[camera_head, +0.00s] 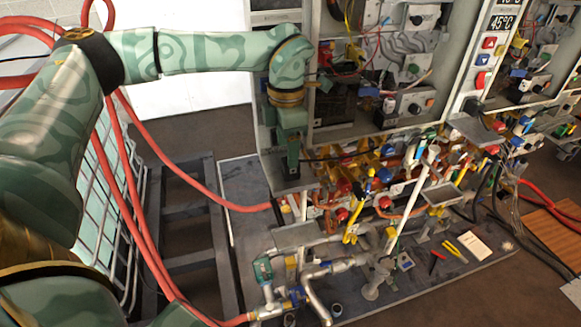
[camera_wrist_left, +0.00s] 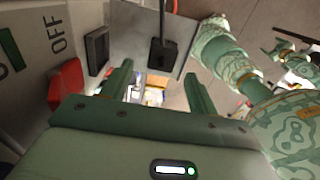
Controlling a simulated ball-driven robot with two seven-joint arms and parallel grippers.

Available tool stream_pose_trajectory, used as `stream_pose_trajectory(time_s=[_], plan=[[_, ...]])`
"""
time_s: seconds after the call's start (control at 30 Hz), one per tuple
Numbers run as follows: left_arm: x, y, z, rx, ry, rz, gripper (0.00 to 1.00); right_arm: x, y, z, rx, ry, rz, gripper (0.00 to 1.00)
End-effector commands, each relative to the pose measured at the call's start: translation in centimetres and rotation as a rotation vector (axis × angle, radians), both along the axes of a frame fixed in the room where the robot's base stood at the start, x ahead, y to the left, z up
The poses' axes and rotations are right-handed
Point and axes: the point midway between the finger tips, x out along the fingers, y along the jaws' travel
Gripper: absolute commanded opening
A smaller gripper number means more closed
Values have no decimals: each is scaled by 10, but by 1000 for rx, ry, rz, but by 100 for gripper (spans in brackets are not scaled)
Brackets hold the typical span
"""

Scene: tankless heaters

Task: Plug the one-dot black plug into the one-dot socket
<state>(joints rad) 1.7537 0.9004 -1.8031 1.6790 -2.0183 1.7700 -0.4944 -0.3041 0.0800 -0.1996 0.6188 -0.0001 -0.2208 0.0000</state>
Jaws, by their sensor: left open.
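My left gripper (camera_head: 292,170) points down beside the left side of the heater cabinet. In the left wrist view its two green fingers (camera_wrist_left: 158,72) are apart, with nothing held between them. A black plug (camera_wrist_left: 163,54) with a cable rising from it lies on a grey metal plate, between and just past the fingertips; I see no contact. A black square socket (camera_wrist_left: 97,50) is on the panel to the left of the plug. No dot marks can be read on either. In the head view the gripper hides the plug and socket. My right gripper is not in view.
A red switch (camera_wrist_left: 67,85) beside an OFF label sits next to the socket. The grey plate (camera_head: 297,184) juts out under the gripper. Red hoses (camera_head: 185,185), pipes and valves (camera_head: 345,180) crowd the area below.

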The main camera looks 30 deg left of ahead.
Motion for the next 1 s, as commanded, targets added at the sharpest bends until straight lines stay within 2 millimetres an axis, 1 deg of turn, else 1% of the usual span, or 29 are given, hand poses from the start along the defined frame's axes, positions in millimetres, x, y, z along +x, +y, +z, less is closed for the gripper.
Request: stream_pose_trajectory(time_s=[0.17,0.27,0.37,0.43,0.53,0.63,0.9,0.93,0.97,1.0], plan=[[0,0,-2,1,1,0,60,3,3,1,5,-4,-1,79],[1,-2,-12,0,4,-2,60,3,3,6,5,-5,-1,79],[3,-5,-28,0,4,-2,60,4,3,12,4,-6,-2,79],[4,-6,-38,0,3,-1,60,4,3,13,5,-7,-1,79],[4,-5,-48,0,1,-1,60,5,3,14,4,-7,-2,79],[4,-5,-52,0,0,-1,60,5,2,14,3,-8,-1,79],[4,-5,-52,0,0,-1,60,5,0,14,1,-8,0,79],[4,-5,-52,0,0,-1,57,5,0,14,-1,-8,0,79],[4,-5,-52,0,0,-1,49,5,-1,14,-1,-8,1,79],[4,-5,-52,0,0,-1,38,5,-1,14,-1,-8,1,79]])
